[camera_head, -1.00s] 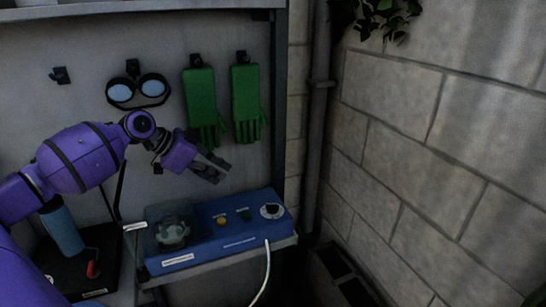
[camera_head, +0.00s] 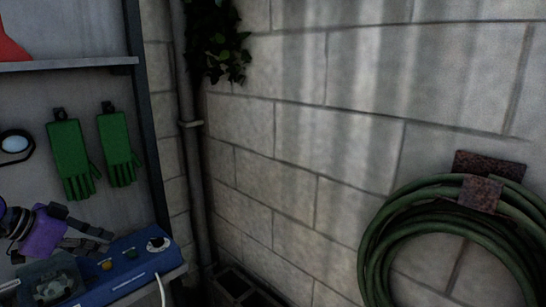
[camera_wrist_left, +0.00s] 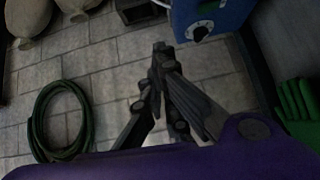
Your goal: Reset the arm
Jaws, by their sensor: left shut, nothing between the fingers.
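My left gripper (camera_head: 106,240) is at the lower left of the head view, with its purple wrist beside it. Its dark fingers are shut with nothing between them, and they point right. They appear just above the blue control box (camera_head: 128,262), in front of the grey back panel; whether they touch the box cannot be told. In the left wrist view the closed fingers (camera_wrist_left: 161,52) point away from the camera, and the blue box (camera_wrist_left: 222,14) with its dial is at the upper right. My right gripper is out of view.
Green gloves (camera_head: 72,158) hang on the panel above the gripper, beside goggles (camera_head: 14,144). A pipe (camera_head: 190,125) runs down the block wall. A coiled green hose (camera_head: 375,240) hangs at right. In the wrist view sacks (camera_wrist_left: 30,22) lie on the paved floor.

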